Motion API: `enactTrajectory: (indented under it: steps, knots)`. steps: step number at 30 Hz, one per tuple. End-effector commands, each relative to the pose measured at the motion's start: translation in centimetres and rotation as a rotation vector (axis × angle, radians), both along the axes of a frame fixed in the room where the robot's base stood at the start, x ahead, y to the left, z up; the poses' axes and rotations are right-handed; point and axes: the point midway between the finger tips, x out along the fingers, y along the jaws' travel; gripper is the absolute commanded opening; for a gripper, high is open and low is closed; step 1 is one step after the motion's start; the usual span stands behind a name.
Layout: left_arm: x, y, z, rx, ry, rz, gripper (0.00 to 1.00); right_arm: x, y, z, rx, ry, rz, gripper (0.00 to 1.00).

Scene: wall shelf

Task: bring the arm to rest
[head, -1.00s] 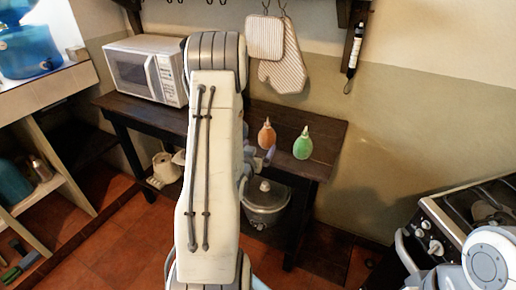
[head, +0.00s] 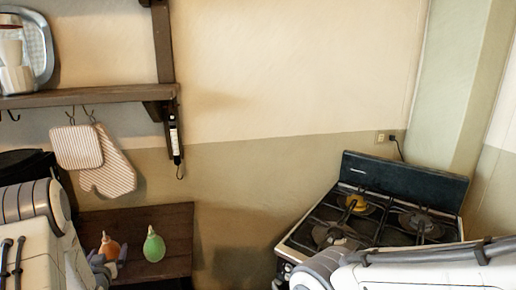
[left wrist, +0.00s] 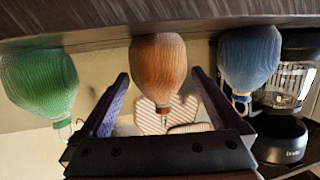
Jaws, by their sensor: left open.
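The task names no object, only the arm. My left arm (head: 42,240) comes in at the lower left of the head view. Its gripper (head: 108,264) is by the dark wooden table, close to the orange bulb (head: 109,247) and left of the green bulb (head: 154,246). In the left wrist view, which looks upside down, the left gripper (left wrist: 160,76) is open. The orange bulb (left wrist: 158,68) appears between its fingers; I cannot tell whether they touch it. My right arm (head: 420,270) shows at the lower right; its gripper is out of view.
The left wrist view also shows the green bulb (left wrist: 40,82), a blue bulb (left wrist: 248,60) and a blender-like appliance (left wrist: 285,110). The table (head: 172,222) has bare room right of the green bulb. A stove (head: 400,205) stands at right; a wall shelf (head: 90,96) hangs above.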

Motion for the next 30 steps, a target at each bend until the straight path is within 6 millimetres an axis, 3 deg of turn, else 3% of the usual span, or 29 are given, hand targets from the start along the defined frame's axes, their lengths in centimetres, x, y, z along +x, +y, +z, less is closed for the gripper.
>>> enactTrajectory:
  steps: [3, 4, 7, 15, 25, 30]
  knots:
    - [1.8, 0.7, -0.9, 0.000, -0.001, 0.000, 1.00, 0.0, 0.0, -0.2, 0.000, 0.000, 0.000, 1.00]
    - [1.7, 0.7, 0.3, 0.003, -0.004, 0.001, 1.00, 0.0, 0.0, 0.4, 0.000, 0.000, 0.000, 1.00]
    - [1.6, 0.7, 1.6, 0.003, -0.003, 0.001, 1.00, 0.0, 0.0, 0.0, 0.000, 0.000, 0.000, 1.00]
    - [1.5, 0.7, 3.2, 0.000, 0.000, 0.000, 1.00, 0.0, 0.0, -0.1, 0.000, 0.000, 0.000, 1.00]
    - [1.5, 0.6, 3.2, 0.000, 0.001, 0.000, 1.00, 0.0, 0.0, 0.0, 0.000, 0.000, 0.000, 1.00]
    - [1.5, 0.6, 1.9, -0.002, 0.004, 0.000, 1.00, 0.0, 0.0, 0.1, 0.000, 0.000, 0.000, 1.00]
